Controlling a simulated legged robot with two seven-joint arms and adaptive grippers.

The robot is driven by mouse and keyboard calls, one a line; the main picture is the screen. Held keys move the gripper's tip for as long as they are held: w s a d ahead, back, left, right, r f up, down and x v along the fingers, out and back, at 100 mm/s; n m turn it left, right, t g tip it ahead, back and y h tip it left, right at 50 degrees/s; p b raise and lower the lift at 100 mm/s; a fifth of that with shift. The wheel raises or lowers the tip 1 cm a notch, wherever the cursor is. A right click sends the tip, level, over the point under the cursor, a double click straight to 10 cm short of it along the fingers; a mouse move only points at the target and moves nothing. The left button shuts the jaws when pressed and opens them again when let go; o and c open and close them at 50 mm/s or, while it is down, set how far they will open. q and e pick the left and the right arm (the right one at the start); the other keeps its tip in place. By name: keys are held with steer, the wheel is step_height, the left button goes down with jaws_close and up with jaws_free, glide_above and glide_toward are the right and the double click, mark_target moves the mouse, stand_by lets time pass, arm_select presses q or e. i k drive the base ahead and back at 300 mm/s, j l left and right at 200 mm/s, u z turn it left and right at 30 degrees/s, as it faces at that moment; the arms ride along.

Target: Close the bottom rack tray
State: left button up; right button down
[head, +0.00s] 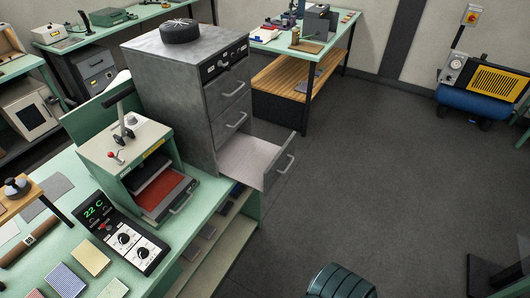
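A tall grey metal cabinet (187,82) stands behind the green bench. Its lowest visible drawer (283,160) is pulled far out to the right, with a pale, empty inside and a bar handle on its front. The drawers above it are shut. A pale benchtop machine (125,145) stands in front of the cabinet. A red-lined tray (165,191) with a bar handle sticks out of its front, below a dark plate. I cannot tell from the view which of these is the rack tray. Neither of my grippers is in view.
The green bench (205,200) holds a control box (122,235) reading 22 C and several colored blocks. A dark green ribbed object (340,284) is cut off at the bottom edge. A blue compressor (478,100) stands at right. The grey floor (370,170) right of the drawer is clear.

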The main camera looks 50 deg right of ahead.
mark_target(256, 163)
steer(key=z, duration=1.55)
